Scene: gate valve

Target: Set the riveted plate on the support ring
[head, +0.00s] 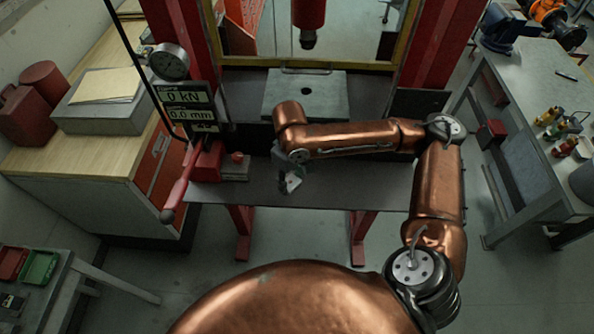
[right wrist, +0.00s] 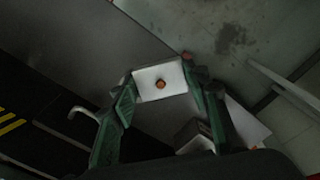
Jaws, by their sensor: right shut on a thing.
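The riveted plate (right wrist: 146,89) is a small pale rectangle with a copper-coloured rivet in its middle. My right gripper (right wrist: 160,78) is shut on it, with a green finger at each side. In the head view the plate (head: 293,183) shows as a small pale piece below my wrist, near the front edge of the press bed. The wrist partly hides the gripper there. A grey block (head: 330,97) with a dark round hole sits under the press ram; I cannot make out a separate support ring. My left gripper is not in view.
The red press ram (head: 309,15) hangs above the holed block. A display (head: 189,107) reading 0 kN and 0.0 mm, a gauge (head: 169,62) and a red lever (head: 180,188) stand at left. A small grey block (head: 236,173) lies on the bed (head: 350,195), whose front is mostly clear.

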